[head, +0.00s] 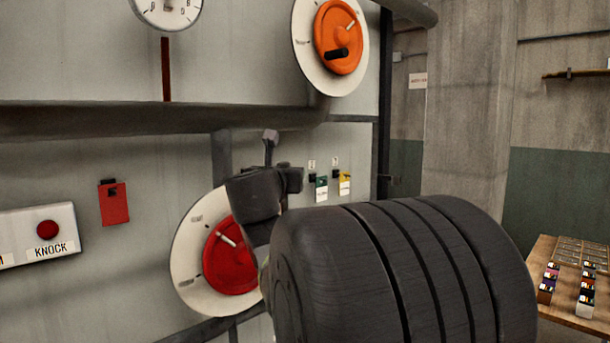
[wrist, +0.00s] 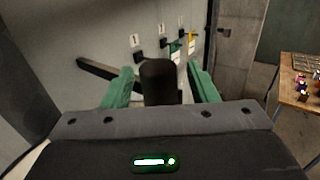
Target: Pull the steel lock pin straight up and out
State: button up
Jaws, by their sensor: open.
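My gripper (head: 262,188) is in front of the wall panel in the head view, above and partly over the red dial (head: 232,255). In the wrist view its two green fingers (wrist: 162,88) are apart, one on each side of a dark upright cylinder (wrist: 158,78). I see a gap beside the cylinder, and no clear contact. A dark bar (wrist: 105,70) runs left from behind it. A grey knobbed piece (head: 270,138) rises above my gripper in the head view. I cannot tell which of these is the steel lock pin; my gripper hides that area.
An orange dial (head: 338,38) is at the upper right of the panel. A KNOCK box (head: 40,236) and a red tag (head: 114,204) are at left. Small hooks with tags (head: 322,188) hang just right of my gripper. A wooden table (head: 550,255) stands at far right.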

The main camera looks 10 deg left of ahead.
jog(key=shift+w, duration=0.25)
grip_shut()
jog(key=shift+r+p, duration=4.2)
jog(key=shift+r, duration=0.5)
jog(key=shift+r+p, duration=0.5)
jog(key=shift+r, duration=0.9)
notch_tip(320, 180, up, 9)
